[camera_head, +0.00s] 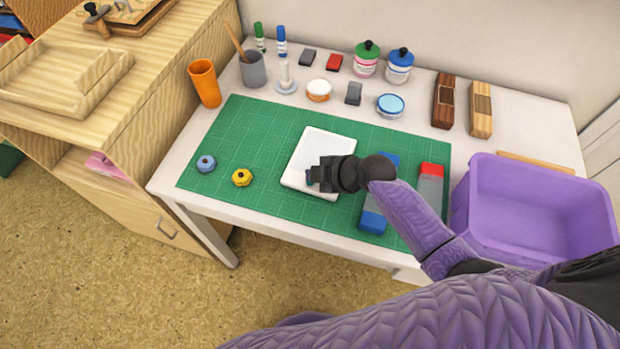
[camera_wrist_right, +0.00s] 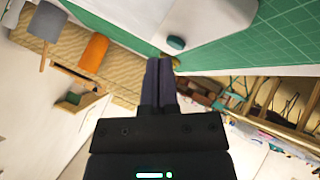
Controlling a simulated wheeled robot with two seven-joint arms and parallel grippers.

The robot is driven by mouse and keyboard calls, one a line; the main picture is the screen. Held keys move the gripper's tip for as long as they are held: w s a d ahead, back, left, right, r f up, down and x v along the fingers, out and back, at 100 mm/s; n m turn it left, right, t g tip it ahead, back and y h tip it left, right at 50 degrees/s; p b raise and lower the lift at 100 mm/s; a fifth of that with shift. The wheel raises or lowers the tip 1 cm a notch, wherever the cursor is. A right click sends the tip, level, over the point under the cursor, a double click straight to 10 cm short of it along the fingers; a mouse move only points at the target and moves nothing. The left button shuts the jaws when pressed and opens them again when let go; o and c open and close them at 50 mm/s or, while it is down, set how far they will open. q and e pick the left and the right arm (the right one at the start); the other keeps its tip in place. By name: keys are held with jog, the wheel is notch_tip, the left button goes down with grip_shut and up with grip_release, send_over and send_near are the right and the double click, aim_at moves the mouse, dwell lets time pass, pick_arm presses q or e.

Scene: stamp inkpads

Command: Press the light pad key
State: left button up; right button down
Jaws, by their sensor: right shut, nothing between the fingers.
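The light pad (camera_head: 313,148) is a flat white square on the green cutting mat (camera_head: 262,135). My right gripper (camera_head: 312,182) is shut and empty over the pad's lower part, and it hides some of it. A small blue patch, likely the key (camera_head: 309,175), shows beside the fingertips. In the right wrist view a round teal key (camera_wrist_right: 175,43) sits on the white pad (camera_wrist_right: 210,25), just beyond the shut fingertips (camera_wrist_right: 160,65). The fingertips appear close to the key, but I cannot tell whether they touch it. My left gripper is out of view.
A blue knob (camera_head: 206,163) and a yellow knob (camera_head: 241,177) stand left of the pad. A blue block (camera_head: 372,220) and a red-grey block (camera_head: 430,185) lie to the right. A purple bin (camera_head: 530,200) stands at the right; cups and jars line the back.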

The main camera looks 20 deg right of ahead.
jog(key=shift+f, duration=0.35)
jog(key=shift+f+b, duration=0.2)
jog(key=shift+b, duration=0.25)
jog(key=shift+r+p, duration=0.6)
jog(key=shift+r, duration=0.1)
notch_tip(320, 180, up, 6)
jog(key=p, duration=0.5)
jog(key=shift+r, duration=0.15)
jog(key=shift+f, duration=0.2)
